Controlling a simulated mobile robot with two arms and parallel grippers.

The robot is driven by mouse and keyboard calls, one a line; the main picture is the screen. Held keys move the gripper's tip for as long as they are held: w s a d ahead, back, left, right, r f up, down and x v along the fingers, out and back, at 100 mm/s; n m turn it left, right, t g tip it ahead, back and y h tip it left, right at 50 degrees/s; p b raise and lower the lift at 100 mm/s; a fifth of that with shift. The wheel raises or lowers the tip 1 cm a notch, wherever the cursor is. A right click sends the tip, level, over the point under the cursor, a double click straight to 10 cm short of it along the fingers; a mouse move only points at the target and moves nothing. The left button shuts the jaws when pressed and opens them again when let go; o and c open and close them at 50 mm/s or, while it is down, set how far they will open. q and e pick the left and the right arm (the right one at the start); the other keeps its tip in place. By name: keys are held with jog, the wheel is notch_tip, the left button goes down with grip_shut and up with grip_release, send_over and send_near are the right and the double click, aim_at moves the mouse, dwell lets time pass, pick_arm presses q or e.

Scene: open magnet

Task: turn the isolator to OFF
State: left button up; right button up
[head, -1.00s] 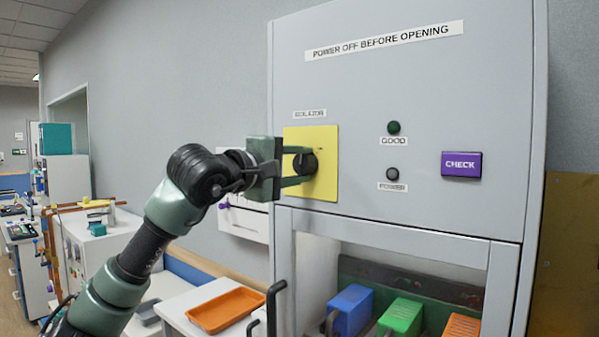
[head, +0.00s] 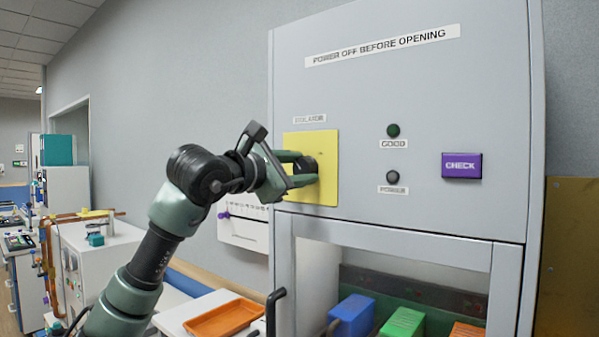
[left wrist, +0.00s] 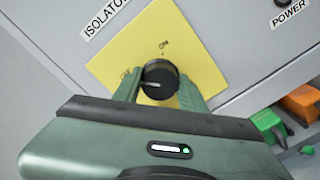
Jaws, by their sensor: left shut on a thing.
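The isolator is a black round knob (head: 309,166) on a yellow plate (head: 326,188) on the grey cabinet front. My left gripper (head: 303,168) is shut on the knob, one finger on each side. The left wrist view shows the knob (left wrist: 160,79) between the fingertips (left wrist: 160,90). Its white line points left, roughly toward a small mark on the left of the plate that looks like OFF. The ON mark is above the knob. The knob's lower part is hidden by the gripper. My right gripper is not in view.
A purple CHECK button (head: 461,166), a dark green GOOD lamp (head: 393,131) and a dark POWER lamp (head: 392,177) are to the right. Below are a black handle (head: 274,312) and blue (head: 352,316), green and orange blocks. An orange tray (head: 224,319) lies lower left.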

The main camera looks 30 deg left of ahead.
pick_arm(q)
jog(key=shift+n, duration=0.5)
jog(key=shift+f, duration=0.1)
jog(key=o, duration=1.4)
jog(key=shift+c, duration=0.2)
jog(key=s+b, duration=0.2)
jog(key=s, duration=0.5)
jog(key=shift+s+a, duration=0.3)
jog(key=shift+s, duration=0.05)
